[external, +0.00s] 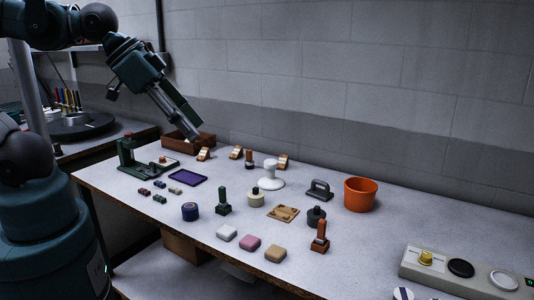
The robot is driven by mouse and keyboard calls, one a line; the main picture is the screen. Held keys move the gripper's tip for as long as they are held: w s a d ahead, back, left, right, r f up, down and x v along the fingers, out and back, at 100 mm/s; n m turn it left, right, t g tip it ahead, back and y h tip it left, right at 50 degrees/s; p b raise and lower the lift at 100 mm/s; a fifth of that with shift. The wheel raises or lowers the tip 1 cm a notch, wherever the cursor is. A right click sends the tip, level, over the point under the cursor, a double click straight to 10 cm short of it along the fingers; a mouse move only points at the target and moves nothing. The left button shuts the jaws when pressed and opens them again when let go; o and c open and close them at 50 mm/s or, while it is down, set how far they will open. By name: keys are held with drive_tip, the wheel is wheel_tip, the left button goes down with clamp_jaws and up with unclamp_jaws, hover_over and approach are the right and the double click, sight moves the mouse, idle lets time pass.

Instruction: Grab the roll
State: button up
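A short blue-purple cylinder (190,211) that looks like a roll stands on the left-middle part of the table. A cream round piece (256,200) with a dark knob on top, also roll-like, stands to its right. I cannot tell for sure which one is the roll. My gripper (196,137) hangs above the back left of the table, pointing down and right, near a wooden box. It is well away from both round pieces. Its fingers are too small to show whether they are open, and I see nothing held in it.
The wooden box (188,142), a green press (127,153), a purple tray (188,177), a white stand (270,175), an orange bucket (360,195) and several stamps and blocks crowd the table. A long grey panel (450,268) lies at front right. A wall stands behind.

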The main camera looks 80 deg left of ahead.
drive_tip(key=o, duration=0.4)
drive_tip(key=shift+c, duration=0.2)
drive_tip(key=n+g+b, duration=0.6)
drive_tip(key=n+g, duration=0.1)
drive_tip(key=n, duration=1)
hover_over(190, 207)
wheel_tip(190, 207, down, 24)
drive_tip(key=shift+w+r, duration=0.15)
drive_tip(key=shift+r, duration=0.1)
drive_tip(key=shift+s+a+f+n, duration=0.1)
drive_tip(key=shift+s+f+n, duration=0.15)
drive_tip(key=shift+n, duration=0.25)
drive_tip(key=shift+f, duration=0.1)
